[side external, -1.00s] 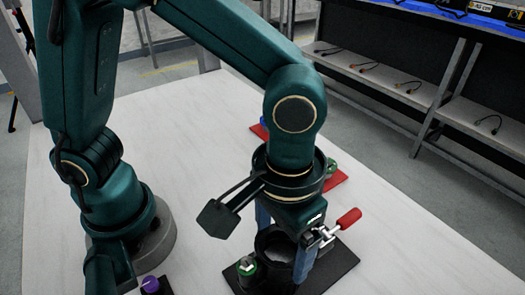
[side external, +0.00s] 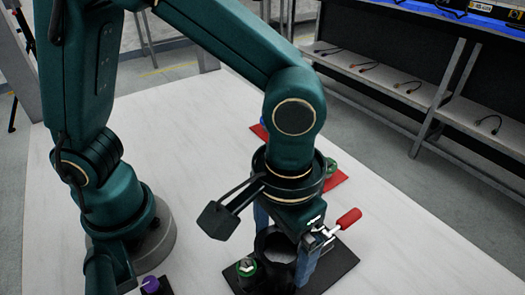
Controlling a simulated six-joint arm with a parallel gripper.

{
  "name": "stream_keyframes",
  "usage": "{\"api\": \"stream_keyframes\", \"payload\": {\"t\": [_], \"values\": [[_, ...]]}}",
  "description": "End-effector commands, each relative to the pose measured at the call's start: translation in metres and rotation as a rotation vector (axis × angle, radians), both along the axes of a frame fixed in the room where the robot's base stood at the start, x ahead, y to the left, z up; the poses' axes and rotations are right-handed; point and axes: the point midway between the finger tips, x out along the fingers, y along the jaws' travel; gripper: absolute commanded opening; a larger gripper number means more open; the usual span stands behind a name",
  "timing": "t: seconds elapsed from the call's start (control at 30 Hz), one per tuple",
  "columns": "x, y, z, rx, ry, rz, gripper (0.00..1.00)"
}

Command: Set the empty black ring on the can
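My gripper (side external: 284,245) points down over a black base plate (side external: 340,266) near the front of the table. Its two blue fingers stand wide apart. A black round, hollow piece (side external: 266,243) with a grey inside is between them. A thin gap seems to lie between the fingers and this piece, but contact is hard to judge. I cannot tell whether the piece is the empty ring or the can's body. The wrist hides part of the area.
A green-marked knob (side external: 246,266) stands at the plate's left side, and a red-handled clamp (side external: 349,219) at its right. A red plate (side external: 336,180) lies behind my wrist. A purple knob (side external: 150,284) is at the front left. The table's right side is clear.

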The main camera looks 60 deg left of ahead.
Motion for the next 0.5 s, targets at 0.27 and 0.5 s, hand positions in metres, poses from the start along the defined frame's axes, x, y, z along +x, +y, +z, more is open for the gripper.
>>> {"api": "stream_keyframes", "payload": {"t": [0.27,0.5], "values": [[0.0000,0.0000,0.0000,0.000,0.000,0.000,0.95],[0.0000,0.0000,0.0000,0.000,0.000,0.000,1.00]]}}
